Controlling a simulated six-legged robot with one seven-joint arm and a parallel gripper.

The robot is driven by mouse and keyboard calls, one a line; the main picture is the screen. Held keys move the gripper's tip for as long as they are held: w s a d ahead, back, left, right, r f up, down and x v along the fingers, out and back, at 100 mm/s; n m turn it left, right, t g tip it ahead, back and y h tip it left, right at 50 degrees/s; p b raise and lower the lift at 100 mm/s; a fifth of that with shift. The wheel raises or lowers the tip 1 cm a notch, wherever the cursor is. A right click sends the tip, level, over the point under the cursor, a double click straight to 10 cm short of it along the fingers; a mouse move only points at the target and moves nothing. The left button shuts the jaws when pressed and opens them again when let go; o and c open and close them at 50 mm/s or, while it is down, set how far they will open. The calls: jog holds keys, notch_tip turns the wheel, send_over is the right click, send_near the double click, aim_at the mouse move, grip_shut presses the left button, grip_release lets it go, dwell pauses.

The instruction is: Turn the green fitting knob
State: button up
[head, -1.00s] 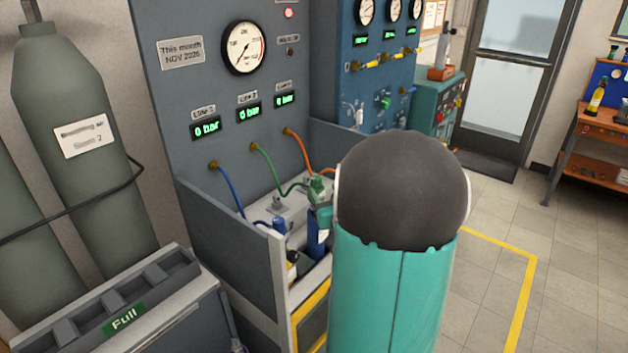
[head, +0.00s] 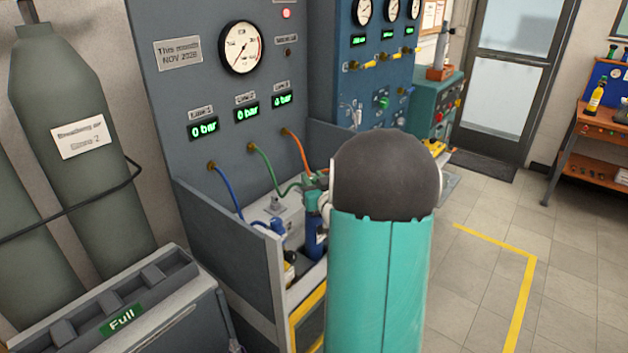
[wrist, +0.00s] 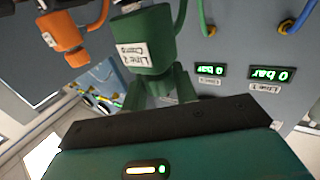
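An orange fitting (wrist: 68,36) hangs beside the green one. A blue cylinder (head: 315,238) stands in the bench tray, near the grey side wall (head: 235,230). The three line displays (head: 247,113) read 0 bar. Open floor (head: 490,285) lies at right.

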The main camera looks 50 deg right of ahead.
jog(key=shift+n+t+y, duration=0.3)
jog(key=shift+n+y, duration=0.2)
jog(key=shift+y, duration=0.2)
jog(key=n+y, duration=0.2)
jog(key=y, duration=0.2)
jog(key=shift+d+n+t, duration=0.1)
jog(key=shift+n+t, duration=0.2)
jog(key=shift+t, duration=0.1)
jog(key=shift+n+y, duration=0.7)
jog(key=shift+y, duration=0.4)
jog(key=o, duration=1)
jog(key=shift+c, duration=0.2)
jog(key=s, duration=1.3)
jog(key=shift+s, duration=0.4)
